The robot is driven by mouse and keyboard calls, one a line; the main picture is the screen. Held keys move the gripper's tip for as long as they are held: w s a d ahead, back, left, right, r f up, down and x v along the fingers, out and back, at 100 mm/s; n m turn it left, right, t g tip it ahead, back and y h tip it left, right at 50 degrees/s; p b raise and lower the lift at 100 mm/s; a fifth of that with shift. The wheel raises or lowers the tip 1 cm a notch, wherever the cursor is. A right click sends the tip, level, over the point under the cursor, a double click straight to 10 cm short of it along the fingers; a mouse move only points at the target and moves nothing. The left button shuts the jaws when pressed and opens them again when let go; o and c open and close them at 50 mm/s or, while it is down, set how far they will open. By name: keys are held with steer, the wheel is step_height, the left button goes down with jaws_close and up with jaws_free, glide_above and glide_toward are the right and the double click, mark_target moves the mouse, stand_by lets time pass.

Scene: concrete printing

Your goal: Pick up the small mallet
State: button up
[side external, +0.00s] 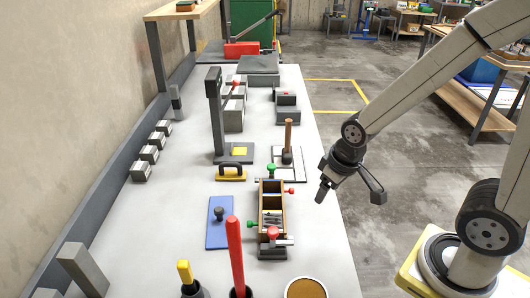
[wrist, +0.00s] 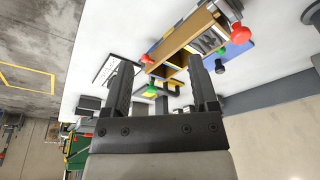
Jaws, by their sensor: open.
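The small mallet (side external: 288,137) stands upright in the side external view, its wooden handle pointing up and its dark head down on a white plate with a dark outline (side external: 303,178). My gripper (side external: 321,194) hangs to the right of the mallet and nearer the camera, by the table's right edge, apart from it. In the wrist view my gripper (wrist: 163,75) has its two dark fingers spread with nothing held between them. I cannot make out the mallet in the wrist view; my left finger covers part of that area.
A wooden box with red and green knobs (side external: 260,207) lies left of my gripper; it also shows in the wrist view (wrist: 182,50). A yellow-handled float (side external: 231,173), blue board (side external: 214,234) and dark stand (side external: 216,120) are farther left. A red-handled tool (side external: 235,250) rises in front.

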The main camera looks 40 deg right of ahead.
steer(key=shift+w+v, duration=0.55)
steer(key=shift+v, duration=2)
steer(key=n+t+y, duration=0.3)
steer(key=t+y, duration=0.2)
steer(key=t, duration=1)
glide_above(288, 141)
steer(key=w, duration=0.2)
step_height(288, 141, down, 9)
steer(key=shift+w, duration=0.2)
steer(key=shift+d+r, duration=0.1)
steer(key=shift+d, duration=0.05)
jaws_close()
